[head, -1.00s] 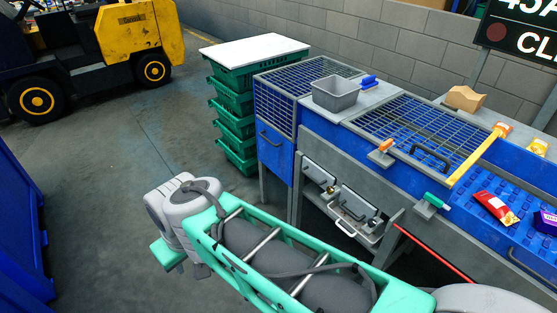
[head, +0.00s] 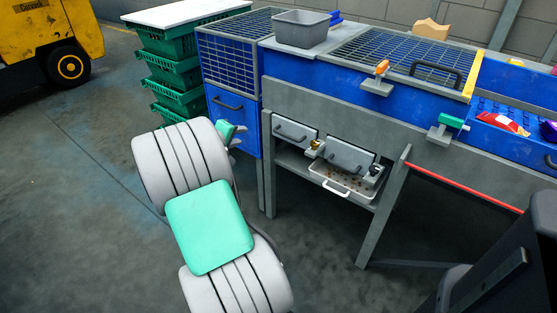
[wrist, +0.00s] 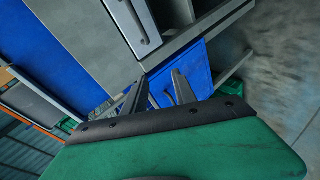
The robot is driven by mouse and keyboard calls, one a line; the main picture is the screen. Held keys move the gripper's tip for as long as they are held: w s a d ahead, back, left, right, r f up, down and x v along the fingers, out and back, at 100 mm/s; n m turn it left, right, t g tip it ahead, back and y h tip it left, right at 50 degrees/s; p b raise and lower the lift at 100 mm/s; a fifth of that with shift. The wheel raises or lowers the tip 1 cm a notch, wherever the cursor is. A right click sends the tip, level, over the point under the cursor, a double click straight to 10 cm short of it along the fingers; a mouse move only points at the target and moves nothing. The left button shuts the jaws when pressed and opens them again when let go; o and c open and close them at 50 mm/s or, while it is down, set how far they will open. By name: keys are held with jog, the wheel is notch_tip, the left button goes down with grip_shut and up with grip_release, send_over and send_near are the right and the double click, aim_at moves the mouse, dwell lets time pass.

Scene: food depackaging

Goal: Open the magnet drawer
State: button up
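Two grey drawer fronts with bar handles sit under the blue machine in the head view, a left one (head: 290,127) and a right one (head: 345,154). Both look closed; I cannot tell which is the magnet drawer. A grey front with a long handle (wrist: 134,22) shows at the top of the wrist view. My gripper (wrist: 160,82) is open and empty, its two dark fingers apart, below that front and touching nothing I can see. In the head view my gripper (head: 238,131) is partly hidden by my arm, left of the drawers, near the blue cabinet.
A white-handled tray (head: 352,193) with dark bits sits below the drawers. Stacked green crates (head: 172,75) are behind left. The floor left of my arm is clear.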

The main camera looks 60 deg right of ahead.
aim_at(286, 136)
jog(key=s+d+f+g+h+b, duration=0.1)
jog(key=s+d+f, duration=0.1)
jog(key=d, duration=0.3)
jog(key=s+d+f+g+h+b, duration=0.1)
jog(key=s+d+f+b, duration=0.1)
jog(key=d, duration=0.4)
jog(key=s+d+f+g+h+b, duration=0.1)
jog(key=s+d+f+b, duration=0.1)
jog(key=s+d+f, duration=0.2)
jog(key=shift+s+d+f+n, duration=0.1)
jog(key=shift+s+d+n, duration=0.15)
jog(key=shift+d, duration=0.3)
jog(key=shift+s+d+f+n, duration=0.15)
jog(key=shift+s+d, duration=0.15)
jog(key=shift+d, duration=0.25)
jog(key=shift+r, duration=0.15)
jog(key=shift+c, duration=0.5)
grip_shut()
